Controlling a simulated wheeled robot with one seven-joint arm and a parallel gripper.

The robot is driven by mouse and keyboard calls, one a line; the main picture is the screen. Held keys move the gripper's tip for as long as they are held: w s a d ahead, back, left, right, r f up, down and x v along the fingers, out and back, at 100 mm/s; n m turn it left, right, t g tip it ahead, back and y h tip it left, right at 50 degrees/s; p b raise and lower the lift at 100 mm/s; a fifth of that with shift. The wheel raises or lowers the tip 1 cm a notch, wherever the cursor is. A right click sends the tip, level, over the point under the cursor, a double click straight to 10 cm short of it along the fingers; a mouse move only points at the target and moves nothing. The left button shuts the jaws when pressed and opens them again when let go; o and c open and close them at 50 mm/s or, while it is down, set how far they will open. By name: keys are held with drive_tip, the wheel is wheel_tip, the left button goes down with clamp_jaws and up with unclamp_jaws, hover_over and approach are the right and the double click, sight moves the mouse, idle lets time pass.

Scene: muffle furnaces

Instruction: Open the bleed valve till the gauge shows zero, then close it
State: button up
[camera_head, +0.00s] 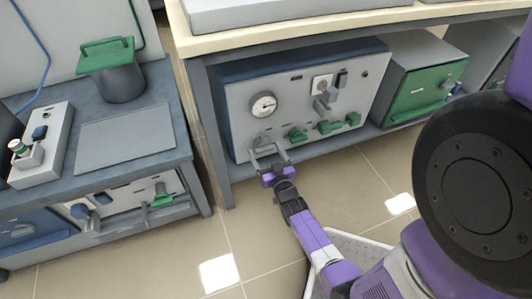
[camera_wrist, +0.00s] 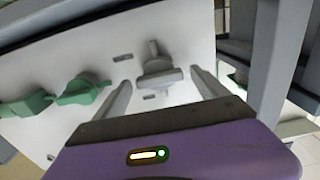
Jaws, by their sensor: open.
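A white round gauge (camera_head: 264,104) sits at the upper left of a grey panel under the bench; its needle is too small to read. A grey valve handle (camera_wrist: 158,74) is on the panel below the gauge, and it also shows in the head view (camera_head: 262,140). No label tells whether it is the bleed valve. My gripper (camera_wrist: 162,79) is open, with one finger to each side of the grey handle in the wrist view. Whether either finger touches it cannot be told. In the head view my gripper (camera_head: 269,158) is low in front of the panel's left part.
Several green knobs (camera_head: 297,135) line the panel right of the grey handle. Another grey lever (camera_head: 322,101) is above them. The bench leg (camera_head: 215,130) stands close left. A green-fronted unit (camera_head: 425,88) is to the right. A side bench (camera_head: 125,140) is at left.

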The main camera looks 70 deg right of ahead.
drive_tip(key=c, duration=1.4)
drive_tip(key=m, duration=0.4)
drive_tip(key=m+b, duration=0.1)
drive_tip(key=m, duration=0.3)
drive_tip(key=shift+f+m, duration=0.15)
drive_tip(key=shift+m, duration=0.25)
drive_tip(key=shift+s+d+f+m+b, duration=0.1)
drive_tip(key=shift+m+b, duration=0.8)
drive_tip(key=shift+m, duration=1.35)
drive_tip(key=shift+s+d+m+b, duration=0.1)
drive_tip(key=shift+m+b, duration=0.8)
drive_tip(key=shift+m, duration=1.35)
